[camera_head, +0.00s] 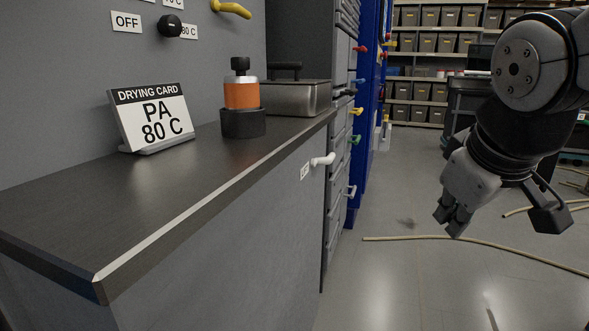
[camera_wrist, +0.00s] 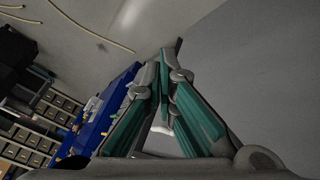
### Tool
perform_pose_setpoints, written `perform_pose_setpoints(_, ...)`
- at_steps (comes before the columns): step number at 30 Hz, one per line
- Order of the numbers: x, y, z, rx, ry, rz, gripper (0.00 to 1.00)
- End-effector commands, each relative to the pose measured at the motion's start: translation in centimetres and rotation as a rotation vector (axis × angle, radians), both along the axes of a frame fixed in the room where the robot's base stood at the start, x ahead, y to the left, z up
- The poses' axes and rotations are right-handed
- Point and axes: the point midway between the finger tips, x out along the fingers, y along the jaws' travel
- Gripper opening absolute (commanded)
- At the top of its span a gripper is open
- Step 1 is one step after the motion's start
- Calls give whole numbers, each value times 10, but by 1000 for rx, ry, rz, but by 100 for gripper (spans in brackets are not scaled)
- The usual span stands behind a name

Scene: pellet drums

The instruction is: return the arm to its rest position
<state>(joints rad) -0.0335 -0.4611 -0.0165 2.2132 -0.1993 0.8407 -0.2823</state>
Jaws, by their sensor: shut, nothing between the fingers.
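My gripper (camera_head: 455,215) hangs at the right of the head view, over open floor and apart from the grey counter. Its fingers point down and it holds nothing. In the wrist view the two green-padded fingers of my gripper (camera_wrist: 168,60) come together at their tips, with nothing between them. My arm (camera_head: 530,75) is bent, coming in from the right edge of the head view.
The dark counter top (camera_head: 150,195) carries a drying card (camera_head: 155,118) reading PA 80 C, an orange and black container (camera_head: 242,95) and a metal box (camera_head: 295,97). Hoses (camera_head: 470,238) lie on the floor. Shelves of bins (camera_head: 432,42) stand behind.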

Motion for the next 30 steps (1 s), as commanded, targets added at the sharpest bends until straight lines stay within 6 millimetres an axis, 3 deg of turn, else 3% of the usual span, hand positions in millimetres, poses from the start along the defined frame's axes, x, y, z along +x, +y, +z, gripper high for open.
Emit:
perform_pose_setpoints(1,-32,1,-15,39,59,-51,0)
perform_pose_setpoints(6,-124,10,-61,150,256,-212,0)
perform_pose_setpoints(14,-234,28,-110,253,503,-405,0)
perform_pose_setpoints(23,-216,27,-48,259,456,-391,0)
perform_pose_setpoints(30,-205,27,12,267,405,-381,0)
